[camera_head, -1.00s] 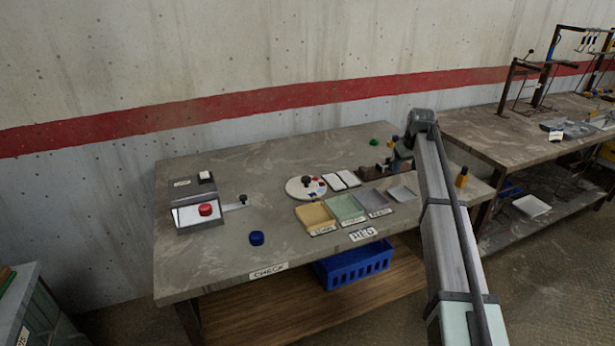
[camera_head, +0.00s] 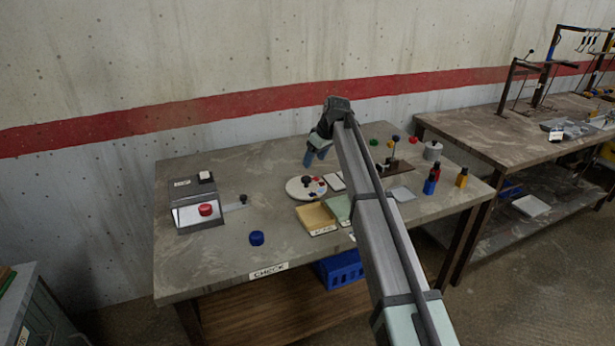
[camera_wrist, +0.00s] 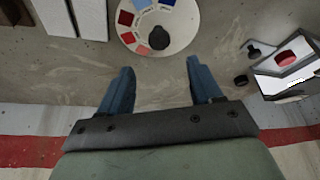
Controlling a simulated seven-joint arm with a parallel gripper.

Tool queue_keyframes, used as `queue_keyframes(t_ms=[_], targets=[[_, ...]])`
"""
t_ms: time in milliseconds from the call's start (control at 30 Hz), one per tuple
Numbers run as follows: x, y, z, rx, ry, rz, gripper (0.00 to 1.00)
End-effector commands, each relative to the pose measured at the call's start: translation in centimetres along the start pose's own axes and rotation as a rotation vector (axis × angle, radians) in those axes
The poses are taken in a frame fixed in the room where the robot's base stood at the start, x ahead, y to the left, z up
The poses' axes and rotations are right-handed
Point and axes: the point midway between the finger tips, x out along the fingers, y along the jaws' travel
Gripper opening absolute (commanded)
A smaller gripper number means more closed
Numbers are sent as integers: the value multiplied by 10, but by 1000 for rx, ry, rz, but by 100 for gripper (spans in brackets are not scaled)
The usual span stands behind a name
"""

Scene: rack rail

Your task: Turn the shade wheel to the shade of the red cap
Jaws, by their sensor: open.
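The shade wheel (camera_head: 299,190) is a pale disc lying on the table, with a dark knob (camera_head: 306,182) and coloured patches in reds and blues. In the wrist view the wheel (camera_wrist: 181,36) is at the top centre, with its knob (camera_wrist: 158,38) beyond the fingertips. The red cap (camera_head: 205,209) sits in the light-floored grey box at the table's left; it also shows in the wrist view (camera_wrist: 286,58). My gripper (camera_head: 316,158) is above the table behind the wheel. In the wrist view its blue fingers (camera_wrist: 160,75) are apart, with nothing between them.
A blue cap (camera_head: 256,238) lies near the front edge. Small bottles (camera_head: 430,183) and coloured knobs stand at the right. The table between box and wheel is mostly clear.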

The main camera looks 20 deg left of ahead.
Motion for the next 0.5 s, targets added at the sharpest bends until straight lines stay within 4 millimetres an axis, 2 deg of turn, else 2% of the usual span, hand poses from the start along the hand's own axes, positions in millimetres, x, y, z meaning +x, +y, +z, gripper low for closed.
queue_keyframes(t_ms=[100, 300, 500], targets=[[23, 0, 0, 1, -2, -1, 64], [57, 1, 0, 2, -1, 0, 64], [82, 1, 0, 2, 0, 1, 64]])
